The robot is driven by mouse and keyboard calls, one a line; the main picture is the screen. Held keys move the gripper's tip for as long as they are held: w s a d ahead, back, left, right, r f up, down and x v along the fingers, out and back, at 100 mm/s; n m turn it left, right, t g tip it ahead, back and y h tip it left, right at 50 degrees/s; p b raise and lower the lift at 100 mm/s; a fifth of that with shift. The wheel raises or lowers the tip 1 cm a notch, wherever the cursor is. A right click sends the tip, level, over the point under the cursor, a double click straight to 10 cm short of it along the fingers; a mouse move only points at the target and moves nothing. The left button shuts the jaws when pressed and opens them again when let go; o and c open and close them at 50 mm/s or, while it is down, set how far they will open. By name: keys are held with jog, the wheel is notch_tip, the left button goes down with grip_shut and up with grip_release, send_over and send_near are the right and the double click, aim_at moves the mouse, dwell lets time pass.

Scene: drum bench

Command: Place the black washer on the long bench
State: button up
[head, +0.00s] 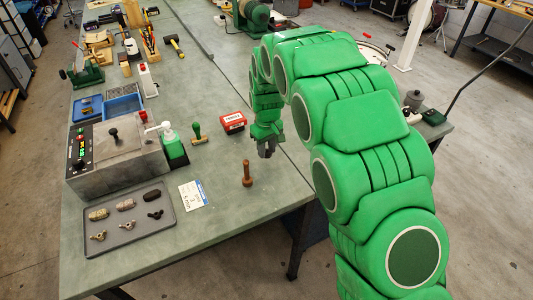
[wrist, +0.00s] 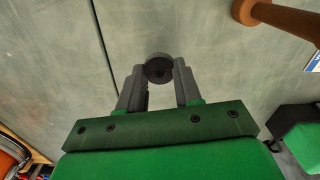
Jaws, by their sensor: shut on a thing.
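The black washer (wrist: 158,68) is a dark round disc with a small centre hole. It sits between the fingertips of my gripper (wrist: 158,80) in the wrist view. My gripper is shut on it. In the head view my gripper (head: 267,148) points down over the right part of the long bench (head: 225,195), a grey-green top. I cannot tell from the frames how far the washer is above the surface. The washer cannot be made out in the head view.
A brown wooden peg (head: 247,173) stands close to my gripper. A red box (head: 233,122) and a green-handled stamp (head: 197,134) are to the left. A grey tray (head: 130,234) holds several small parts. A white card (head: 193,194) lies beside it. The front right bench corner is bare.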

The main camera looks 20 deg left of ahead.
aim_at(267, 150)
jog(key=shift+w+f, duration=0.1)
jog(key=shift+f, duration=1.3)
jog(key=shift+f, duration=0.2)
jog(key=o, duration=1)
jog(key=shift+r, duration=0.1)
notch_tip(267, 150, up, 8)
jog(key=shift+w+f, duration=0.15)
